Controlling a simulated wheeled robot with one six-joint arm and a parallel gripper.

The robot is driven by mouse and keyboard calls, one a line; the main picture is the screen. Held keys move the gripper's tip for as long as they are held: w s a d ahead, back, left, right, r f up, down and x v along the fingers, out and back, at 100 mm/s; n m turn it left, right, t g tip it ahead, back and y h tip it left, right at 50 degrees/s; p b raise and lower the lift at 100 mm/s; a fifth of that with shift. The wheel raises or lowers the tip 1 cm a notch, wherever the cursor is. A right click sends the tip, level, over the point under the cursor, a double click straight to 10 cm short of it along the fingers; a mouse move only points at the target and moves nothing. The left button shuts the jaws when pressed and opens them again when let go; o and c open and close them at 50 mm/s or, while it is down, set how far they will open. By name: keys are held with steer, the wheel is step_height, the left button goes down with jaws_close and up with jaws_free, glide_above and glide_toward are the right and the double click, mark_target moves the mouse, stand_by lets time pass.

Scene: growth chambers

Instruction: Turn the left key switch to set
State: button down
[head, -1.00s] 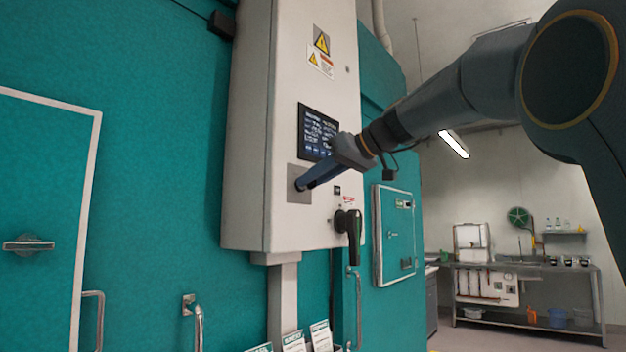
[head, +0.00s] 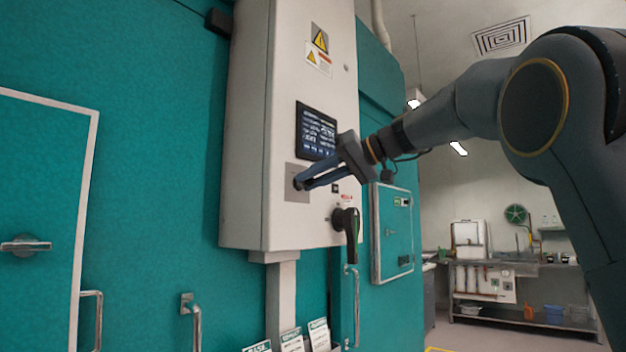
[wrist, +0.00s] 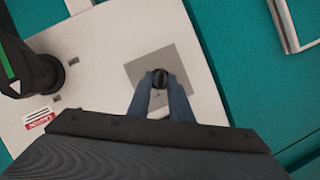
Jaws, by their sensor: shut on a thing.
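The key switch (wrist: 160,79) is a small round dark knob on a grey square plate (wrist: 187,66) in the wrist view. In the head view the same grey plate (head: 291,170) sits on the front of the white control cabinet, below a dark screen. My gripper (head: 298,183) reaches in from the right with its blue fingers at the plate. In the wrist view the fingers of my gripper (wrist: 160,82) are shut on the key switch, one on each side. The fingers hide part of the knob, and the position it points to cannot be read.
The white cabinet (head: 245,130) carries a display screen (head: 316,131) above the plate. A black rotary handle (head: 348,222) stands out below right. A teal door with a white frame is at the left. A sink bench (head: 510,267) stands far back at right.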

steer(key=shift+f, duration=0.15)
steer(key=c, duration=1.9)
jaws_free()
steer(key=shift+a, duration=0.1)
steer(key=shift+c, duration=0.2)
steer(key=shift+s, duration=0.1)
steer(key=b+v, duration=0.2)
steer(key=v, duration=0.6)
